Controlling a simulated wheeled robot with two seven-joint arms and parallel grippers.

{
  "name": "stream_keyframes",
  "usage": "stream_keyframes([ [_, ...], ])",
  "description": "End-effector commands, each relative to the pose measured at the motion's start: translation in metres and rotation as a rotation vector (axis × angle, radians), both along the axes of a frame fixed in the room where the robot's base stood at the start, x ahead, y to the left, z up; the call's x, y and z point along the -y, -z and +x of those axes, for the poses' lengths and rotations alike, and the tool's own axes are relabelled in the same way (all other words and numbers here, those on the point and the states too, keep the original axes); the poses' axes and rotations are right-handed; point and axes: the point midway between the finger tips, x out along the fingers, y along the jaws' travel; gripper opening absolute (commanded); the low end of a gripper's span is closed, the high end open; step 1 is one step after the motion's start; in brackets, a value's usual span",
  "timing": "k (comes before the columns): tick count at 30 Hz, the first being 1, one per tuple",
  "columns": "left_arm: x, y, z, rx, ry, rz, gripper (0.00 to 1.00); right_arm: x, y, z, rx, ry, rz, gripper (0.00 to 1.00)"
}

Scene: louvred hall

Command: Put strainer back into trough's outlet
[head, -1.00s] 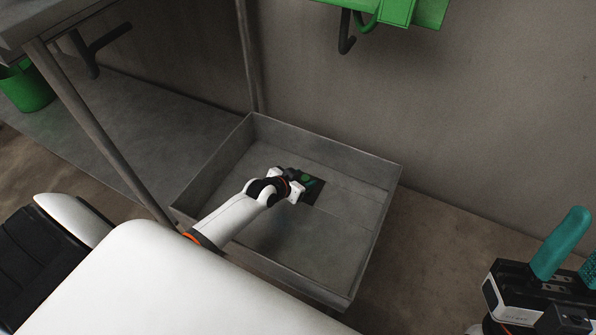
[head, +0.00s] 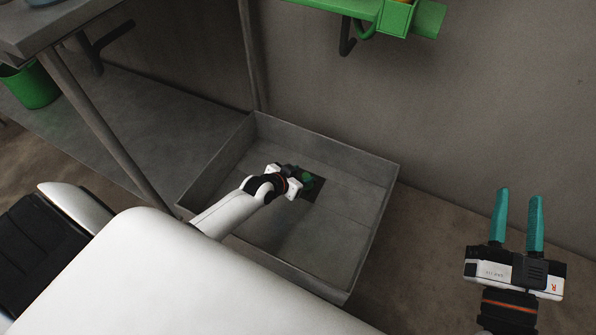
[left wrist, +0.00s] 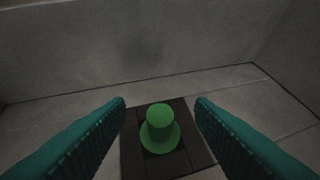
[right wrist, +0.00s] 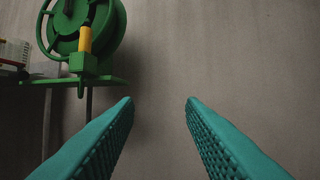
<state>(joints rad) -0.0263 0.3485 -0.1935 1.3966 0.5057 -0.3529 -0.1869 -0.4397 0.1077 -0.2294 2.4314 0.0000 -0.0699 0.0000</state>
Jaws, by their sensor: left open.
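The trough (head: 345,240) is a shallow grey square tray on the floor. A dark square outlet (head: 316,192) is in its bottom; it also shows in the left wrist view (left wrist: 133,158). The strainer (left wrist: 160,130), a green hat-shaped piece with a flange, stands upright at the dark square; I cannot tell whether it is seated. My left gripper (left wrist: 160,103) is open, its teal fingers either side of the strainer in view, not seen touching it. In the head view the wrist partly hides the strainer. My right gripper (head: 518,198) is open and empty, right of the trough, fingers up.
A green hose reel (right wrist: 88,30) with a yellow nozzle is on the wall above. A hook (head: 346,38) hangs under a green shelf. A table leg (head: 105,135) stands left of the trough, and a green bucket (head: 32,87) is far left.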

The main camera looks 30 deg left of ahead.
Motion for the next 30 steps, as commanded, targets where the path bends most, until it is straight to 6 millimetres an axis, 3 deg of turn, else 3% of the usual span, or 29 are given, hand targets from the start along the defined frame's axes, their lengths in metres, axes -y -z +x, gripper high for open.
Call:
stream_keyframes([
  [17,-0.001,-0.015,-0.008,0.000,0.000,0.000,0.49,0.010,0.065,0.003,-0.424,0.025,-0.112,0.36],
  [30,-0.002,-0.016,-0.009,0.000,0.000,0.000,0.49,0.011,0.071,0.002,-0.461,0.028,-0.121,0.36],
])
